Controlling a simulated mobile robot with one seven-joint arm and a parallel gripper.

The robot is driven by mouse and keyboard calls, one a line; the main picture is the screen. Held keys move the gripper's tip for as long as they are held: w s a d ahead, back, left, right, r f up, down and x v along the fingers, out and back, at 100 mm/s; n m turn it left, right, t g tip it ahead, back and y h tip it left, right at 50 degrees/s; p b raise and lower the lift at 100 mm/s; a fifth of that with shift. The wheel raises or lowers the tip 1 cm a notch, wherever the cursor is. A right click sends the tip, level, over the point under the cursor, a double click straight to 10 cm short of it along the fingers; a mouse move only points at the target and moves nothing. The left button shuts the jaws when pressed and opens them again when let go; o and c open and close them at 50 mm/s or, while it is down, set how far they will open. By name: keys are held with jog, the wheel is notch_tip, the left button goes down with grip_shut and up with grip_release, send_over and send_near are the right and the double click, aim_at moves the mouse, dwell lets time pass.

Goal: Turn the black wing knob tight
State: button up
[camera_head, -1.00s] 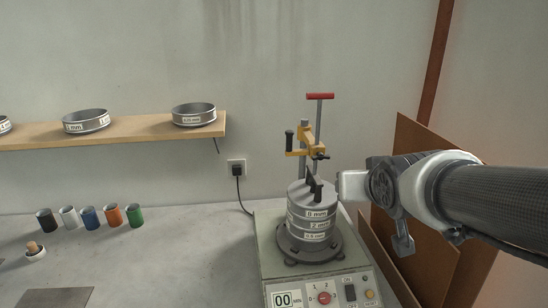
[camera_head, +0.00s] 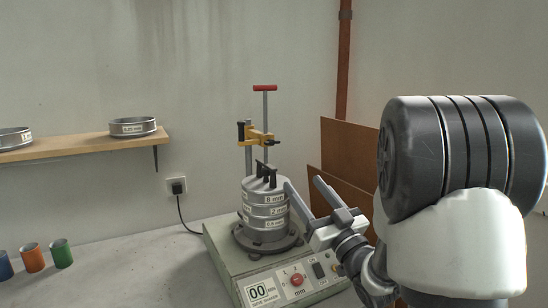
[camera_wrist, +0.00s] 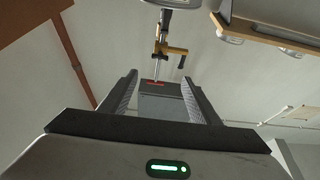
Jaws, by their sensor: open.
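A small black knob (camera_head: 270,143), which looks like the wing knob, sits at the right end of the yellow clamp (camera_head: 258,134). The clamp is on a grey upright rod with a red crossbar on top. A black upright handle (camera_head: 241,131) is at the clamp's left. My gripper (camera_head: 302,183) is open and empty, below and right of the clamp, with its fingers raised beside the sieve stack in the picture. The wrist view looks out between the spread fingers (camera_wrist: 160,84). It shows the yellow clamp (camera_wrist: 174,49) beyond them; the knob's wings are too small to make out.
The sieve stack (camera_head: 264,212) with black uprights on its lid stands on the shaker (camera_head: 277,294). A brown panel (camera_head: 350,150) leans at the right. A shelf (camera_head: 80,145) with sieves is at the left, above several coloured cups.

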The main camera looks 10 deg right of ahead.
aim_at(274, 144)
jog(key=p+x, duration=0.1)
jog(key=x, duration=1.6)
jog(key=shift+w+r, duration=0.1)
jog(key=shift+w, duration=0.05)
jog(key=shift+c, duration=0.4)
jog(key=c, duration=1)
